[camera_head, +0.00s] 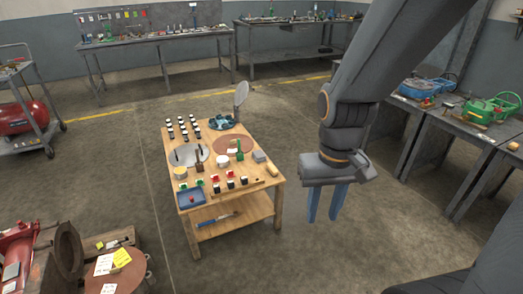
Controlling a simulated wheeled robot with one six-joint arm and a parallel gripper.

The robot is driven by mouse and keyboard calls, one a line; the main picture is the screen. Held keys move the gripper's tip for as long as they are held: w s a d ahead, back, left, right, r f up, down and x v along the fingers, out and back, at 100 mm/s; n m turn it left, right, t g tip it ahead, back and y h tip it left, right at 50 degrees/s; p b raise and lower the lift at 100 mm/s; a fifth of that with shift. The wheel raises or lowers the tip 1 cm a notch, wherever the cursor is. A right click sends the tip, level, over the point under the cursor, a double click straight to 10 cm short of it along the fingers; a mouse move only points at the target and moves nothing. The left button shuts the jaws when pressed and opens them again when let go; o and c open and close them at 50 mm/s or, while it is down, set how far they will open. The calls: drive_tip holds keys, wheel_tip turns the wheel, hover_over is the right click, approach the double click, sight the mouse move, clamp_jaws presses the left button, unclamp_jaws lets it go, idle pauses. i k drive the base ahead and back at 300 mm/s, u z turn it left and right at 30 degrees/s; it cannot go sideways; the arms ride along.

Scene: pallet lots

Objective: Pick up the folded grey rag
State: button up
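A small grey block-like item (259,156), which looks like the folded grey rag, lies near the right edge of the wooden table's top (228,190). It is too small to make out any folds. My gripper (322,217) hangs to the right of the table in the picture, with its two blue fingers pointing down and a clear gap between them. It is empty and apart from the grey item. Nothing hides the grey item.
Close to the grey item are a yellow block (272,169), a green bottle (239,150) on a brown round mat, and a white round thing (222,161). A blue tray (191,197) is at the front left corner. A round mirror-like disc (241,93) stands behind.

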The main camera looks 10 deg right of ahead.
sight(259, 156)
drive_tip(key=z, duration=0.05)
drive_tip(key=i, duration=1.95)
drive_tip(key=u, duration=0.25)
